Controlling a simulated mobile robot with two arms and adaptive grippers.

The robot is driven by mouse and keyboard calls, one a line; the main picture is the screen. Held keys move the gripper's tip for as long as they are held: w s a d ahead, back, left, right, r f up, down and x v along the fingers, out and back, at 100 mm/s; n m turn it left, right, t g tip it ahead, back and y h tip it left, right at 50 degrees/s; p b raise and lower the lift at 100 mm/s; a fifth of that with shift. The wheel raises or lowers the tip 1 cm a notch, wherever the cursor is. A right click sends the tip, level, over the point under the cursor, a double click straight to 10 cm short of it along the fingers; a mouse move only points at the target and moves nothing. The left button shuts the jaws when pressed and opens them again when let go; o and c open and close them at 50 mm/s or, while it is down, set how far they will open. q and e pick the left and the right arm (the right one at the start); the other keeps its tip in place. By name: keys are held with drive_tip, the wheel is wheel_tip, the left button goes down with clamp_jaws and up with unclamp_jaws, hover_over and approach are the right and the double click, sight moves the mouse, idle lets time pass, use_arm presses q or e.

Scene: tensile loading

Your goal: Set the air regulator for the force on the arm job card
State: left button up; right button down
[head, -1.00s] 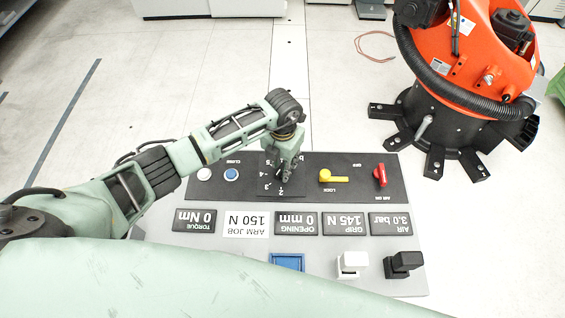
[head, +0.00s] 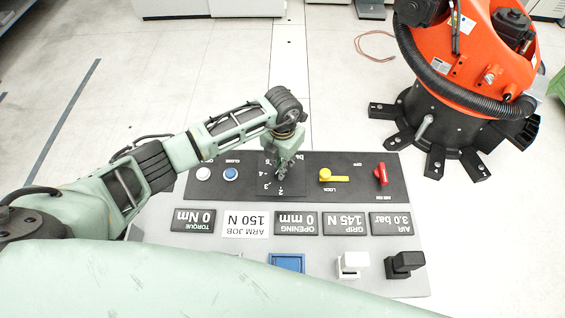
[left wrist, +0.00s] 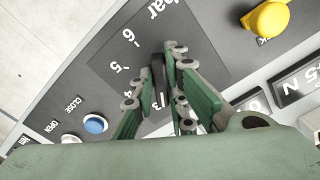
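The control panel (head: 165,248) lies ahead, its lettering upside down in the head view. My left gripper (head: 281,174) is over the regulator dial plate (head: 265,186), which has numbers around it. In the left wrist view a narrow black regulator knob (left wrist: 158,75) stands between the fingers of my left gripper (left wrist: 159,84); whether both fingers press on it is unclear. The white arm job card (head: 245,222) reads 150 N. The grip display (head: 347,222) reads 145 N and the air display (head: 391,223) 3.0 bar. My right gripper is out of view.
A yellow lock lever (head: 333,177) and red air lever (head: 381,174) are right of the dial. White (head: 204,174) and blue (head: 231,174) buttons are left of it. The opening display (head: 296,222) reads 0 mm. An orange robot (head: 475,65) stands beyond on the right.

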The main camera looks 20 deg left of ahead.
use_arm(q)
drive_tip(key=o, duration=0.4)
drive_tip(key=shift+c, duration=0.2)
drive_tip(key=shift+r, duration=0.1)
wheel_tip(320, 180, up, 12)
idle(0.7)
